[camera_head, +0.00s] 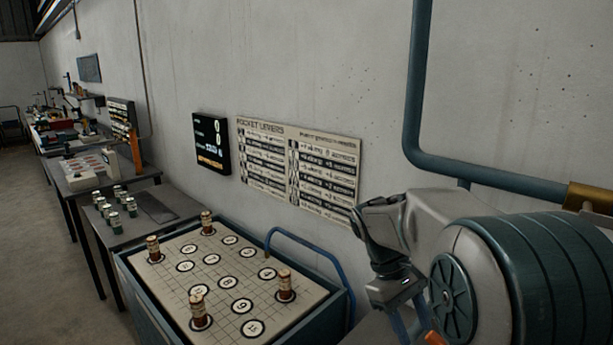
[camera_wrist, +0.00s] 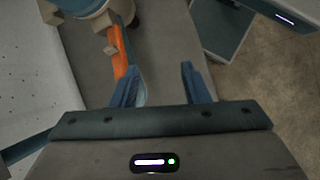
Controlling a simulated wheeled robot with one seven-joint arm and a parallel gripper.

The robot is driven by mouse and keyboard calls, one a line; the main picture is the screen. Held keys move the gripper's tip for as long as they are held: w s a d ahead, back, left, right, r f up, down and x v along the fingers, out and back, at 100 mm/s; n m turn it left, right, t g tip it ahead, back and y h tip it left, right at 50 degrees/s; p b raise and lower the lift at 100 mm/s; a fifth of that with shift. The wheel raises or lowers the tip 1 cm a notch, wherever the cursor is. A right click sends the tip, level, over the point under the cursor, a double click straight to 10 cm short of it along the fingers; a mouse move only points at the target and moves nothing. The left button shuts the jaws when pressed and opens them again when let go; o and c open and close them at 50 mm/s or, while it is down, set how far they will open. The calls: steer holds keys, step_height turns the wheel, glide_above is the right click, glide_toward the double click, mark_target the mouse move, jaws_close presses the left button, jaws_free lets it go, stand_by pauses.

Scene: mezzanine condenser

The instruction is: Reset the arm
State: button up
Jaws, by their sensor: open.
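My gripper (camera_wrist: 160,76) is open in the wrist view, with its two blue fingers apart and bare grey surface showing between them. An orange bar (camera_wrist: 119,50) lies right beside the left finger; I cannot tell whether they touch. In the head view my arm bends down at the lower right, and my gripper (camera_head: 402,318) points downward near the bottom edge, its fingertips partly cut off. A bit of orange (camera_head: 433,338) shows just right of it.
A blue-rimmed table (camera_head: 135,283) with a numbered board and several brown pegs stands left of my gripper. A blue rail (camera_head: 310,243) rises beside it. A blue pipe (camera_head: 416,90) runs along the wall. Benches line the wall further left, with open floor (camera_head: 30,240) beside them.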

steer(key=s+a+m+t+y, duration=0.4)
steer(key=s+t, duration=0.3)
steer(key=s, duration=0.6)
steer(key=shift+a+f+m+t, duration=0.2)
steer(key=shift+f+m+t, duration=0.2)
steer(key=shift+m, duration=0.5)
steer(key=shift+c, duration=0.6)
